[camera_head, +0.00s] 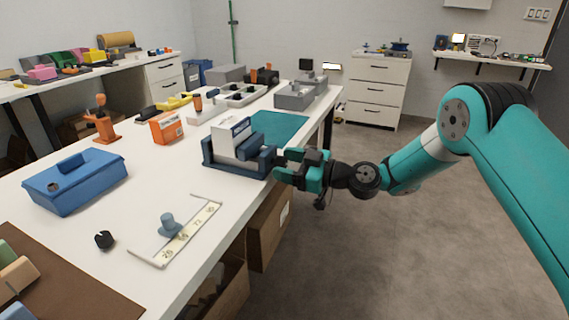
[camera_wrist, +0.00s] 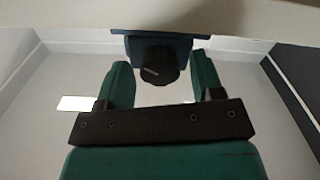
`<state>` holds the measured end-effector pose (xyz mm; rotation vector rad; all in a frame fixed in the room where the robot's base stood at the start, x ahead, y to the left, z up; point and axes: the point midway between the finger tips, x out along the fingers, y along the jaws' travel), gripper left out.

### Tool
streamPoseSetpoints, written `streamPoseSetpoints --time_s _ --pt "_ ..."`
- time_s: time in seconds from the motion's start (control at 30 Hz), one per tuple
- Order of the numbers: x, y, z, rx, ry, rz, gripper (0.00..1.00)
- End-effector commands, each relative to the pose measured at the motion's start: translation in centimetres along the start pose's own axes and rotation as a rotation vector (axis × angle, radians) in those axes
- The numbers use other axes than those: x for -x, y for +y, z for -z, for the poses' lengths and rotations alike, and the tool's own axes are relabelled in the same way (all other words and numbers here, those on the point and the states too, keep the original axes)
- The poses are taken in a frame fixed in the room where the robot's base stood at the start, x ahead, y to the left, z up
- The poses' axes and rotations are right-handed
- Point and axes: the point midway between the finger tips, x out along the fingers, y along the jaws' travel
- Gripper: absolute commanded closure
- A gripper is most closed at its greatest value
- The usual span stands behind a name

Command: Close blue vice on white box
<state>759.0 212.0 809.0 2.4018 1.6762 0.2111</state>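The dark blue vice (camera_head: 222,167) sits at the right edge of the white workbench. A white box (camera_head: 229,137) stands upright between its jaws; whether the jaws touch it I cannot tell. In the wrist view the blue end of the vice (camera_wrist: 183,44) carries a black round knob (camera_wrist: 157,66) with a light mark. My gripper (camera_head: 281,167) is at the vice's right end, beyond the bench edge. In the wrist view my gripper (camera_wrist: 160,68) is open, with one green finger on each side of the knob and gaps showing between.
A blue toolbox (camera_head: 77,182), a scale plate with a blue-grey knob (camera_head: 170,226) and a small black knob (camera_head: 104,240) lie nearer on the bench. An orange box (camera_head: 166,128) and a teal mat (camera_head: 277,130) are behind. Cardboard cartons (camera_head: 267,228) stand below the bench edge. The floor at right is clear.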

Motion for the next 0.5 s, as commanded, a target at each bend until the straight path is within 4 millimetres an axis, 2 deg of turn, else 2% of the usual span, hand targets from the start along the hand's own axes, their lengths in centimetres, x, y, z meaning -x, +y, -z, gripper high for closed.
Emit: streamPoseSetpoints --time_s 0.03,0.17,0.2,0.5 --pt "-0.01 -0.01 0.02 0.000 0.000 0.000 0.52" --pt "-0.05 -0.04 0.04 0.000 0.001 0.001 0.81" --pt "-0.07 -0.05 0.04 0.000 0.001 0.001 0.85" --pt "-0.27 -0.16 0.07 -0.031 0.002 0.004 0.85"
